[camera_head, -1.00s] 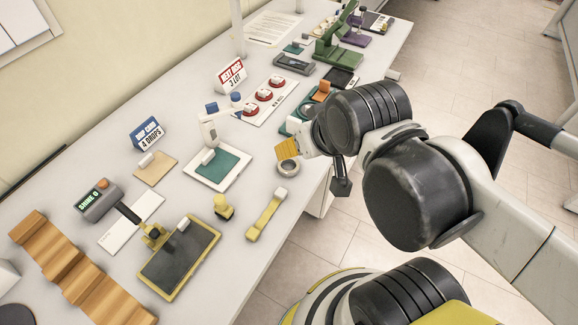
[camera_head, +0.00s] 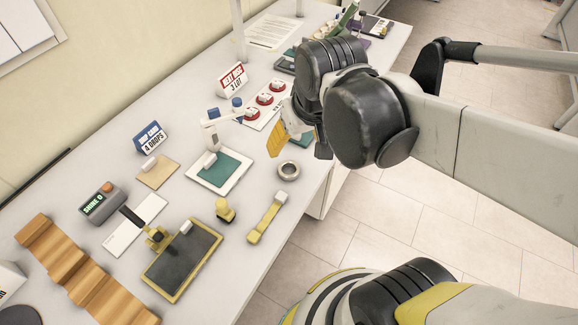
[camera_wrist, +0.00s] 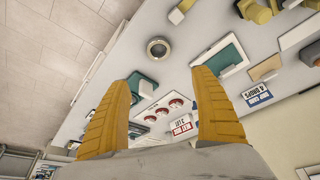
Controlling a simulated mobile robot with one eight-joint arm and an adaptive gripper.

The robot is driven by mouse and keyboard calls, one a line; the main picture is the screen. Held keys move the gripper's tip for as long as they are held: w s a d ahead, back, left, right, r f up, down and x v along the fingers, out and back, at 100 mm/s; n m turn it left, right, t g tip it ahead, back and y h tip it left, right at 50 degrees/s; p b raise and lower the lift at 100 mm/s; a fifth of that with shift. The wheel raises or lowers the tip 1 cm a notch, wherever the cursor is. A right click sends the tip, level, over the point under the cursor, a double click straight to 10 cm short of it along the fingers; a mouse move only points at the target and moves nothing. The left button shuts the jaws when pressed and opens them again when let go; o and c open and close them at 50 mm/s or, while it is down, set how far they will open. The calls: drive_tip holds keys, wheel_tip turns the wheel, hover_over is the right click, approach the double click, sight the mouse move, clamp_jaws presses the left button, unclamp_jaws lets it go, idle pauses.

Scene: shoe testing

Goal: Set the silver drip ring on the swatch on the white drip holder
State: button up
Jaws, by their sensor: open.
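The silver drip ring (camera_head: 288,171) lies flat on the white table near its right edge. It also shows in the wrist view (camera_wrist: 158,48), beyond my fingertips and between their lines. The teal swatch (camera_head: 224,169) lies on the white drip holder (camera_head: 199,179), left of the ring, with a small pale block at its edge. The wrist view shows the swatch (camera_wrist: 222,60) on the holder too. My gripper (camera_head: 276,141) is above the table, behind the ring in the head view. Its yellow fingers (camera_wrist: 163,88) are wide apart with nothing between them.
A white-and-blue dropper stand (camera_head: 211,129) stands behind the holder. A blue sign (camera_head: 150,138) and red buttons (camera_head: 264,99) stand nearby. A yellow strip (camera_head: 266,217) and a yellow-framed dark tray (camera_head: 181,260) lie in front. Bare table surrounds the ring.

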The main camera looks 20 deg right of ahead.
drive_tip(key=w+f+g+p, duration=0.2)
drive_tip(key=w+f+g, duration=0.1)
drive_tip(key=w+g, duration=0.1)
drive_tip(key=b, duration=0.2)
hover_over(290, 174)
drive_tip(key=f, duration=0.7)
drive_tip(key=shift+w+f, duration=0.1)
drive_tip(key=shift+w, duration=0.25)
drive_tip(key=f+b, duration=0.2)
drive_tip(key=f, duration=0.1)
drive_tip(key=f+b, duration=0.1)
drive_tip(key=f, duration=0.1)
drive_tip(key=shift+s+f, duration=0.1)
drive_tip(key=shift+s, duration=0.2)
drive_tip(key=shift+c, duration=0.5)
drive_tip(key=c, duration=1.2)
